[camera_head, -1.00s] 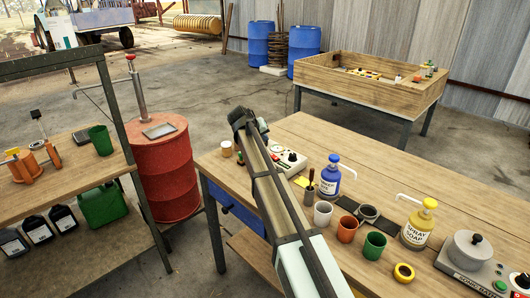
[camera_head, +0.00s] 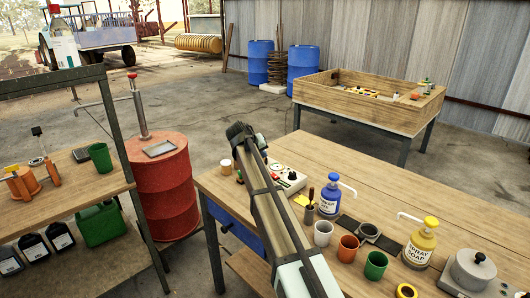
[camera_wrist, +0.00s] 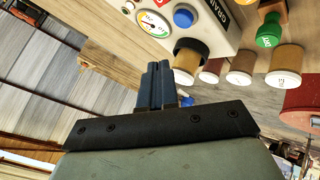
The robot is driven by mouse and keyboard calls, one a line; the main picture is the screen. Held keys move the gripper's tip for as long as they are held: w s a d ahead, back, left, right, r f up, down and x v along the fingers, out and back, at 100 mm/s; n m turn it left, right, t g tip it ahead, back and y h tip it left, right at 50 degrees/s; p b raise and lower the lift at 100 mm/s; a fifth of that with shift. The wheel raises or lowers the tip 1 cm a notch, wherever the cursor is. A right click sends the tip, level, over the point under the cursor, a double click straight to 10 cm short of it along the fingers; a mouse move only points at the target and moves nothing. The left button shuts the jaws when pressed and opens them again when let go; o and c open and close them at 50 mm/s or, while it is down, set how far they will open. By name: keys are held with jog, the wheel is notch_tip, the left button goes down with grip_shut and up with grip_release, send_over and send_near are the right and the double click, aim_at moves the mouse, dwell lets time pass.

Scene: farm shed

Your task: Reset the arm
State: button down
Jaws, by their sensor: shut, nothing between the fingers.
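My gripper (camera_wrist: 158,88) shows in the wrist view with its dark blue fingers together and nothing between them. In the head view my arm reaches up from the bottom edge over the left part of the near wooden table (camera_head: 440,195). Its end is beside a tester box with a dial (camera_head: 288,178), and the fingers themselves are hard to make out there. In the wrist view the box's dial (camera_wrist: 153,24) and blue button (camera_wrist: 183,18) are above the fingertips, apart from them.
Several small jars (camera_wrist: 240,70) stand near the box. A red drum (camera_head: 163,190) and a shelf (camera_head: 60,205) are on the left.

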jog(key=s+a+f+g+y, duration=0.15)
jog(key=s+f, duration=0.25)
jog(key=s, duration=0.6)
jog(key=s+a+f+g, duration=0.1)
jog(key=s+a+f, duration=0.1)
jog(key=s+f, duration=0.5)
jog(key=s+a+f+g+y, duration=0.1)
jog(key=s+a+f, duration=0.1)
jog(key=s, duration=1)
jog(key=s+d+f+n+g, duration=0.1)
jog(key=d+f, duration=0.1)
jog(key=f, duration=1.1)
jog(key=d+f+n+g, duration=0.1)
jog(key=d+f, duration=0.1)
jog(key=f, duration=1.1)
jog(key=s+d+f+m+g, duration=0.1)
jog(key=s+d+f+g, duration=0.1)
jog(key=s+d+f, duration=0.6)
jog(key=s+d+f+m+g, duration=0.1)
jog(key=s+d+f+g, duration=0.1)
jog(key=s+d+f, duration=0.55)
jog(key=s+d+f+m+g+y, duration=0.1)
jog(key=s+d+g, duration=0.1)
jog(key=s, duration=1)
jog(key=s+d+f+m+g+y, duration=0.1)
jog(key=s+d+g, duration=0.1)
jog(key=s, duration=1)
jog(key=shift+s+d+f+g, duration=0.2)
jog(key=shift+s+d+g, duration=0.1)
jog(key=shift+g, duration=0.15)
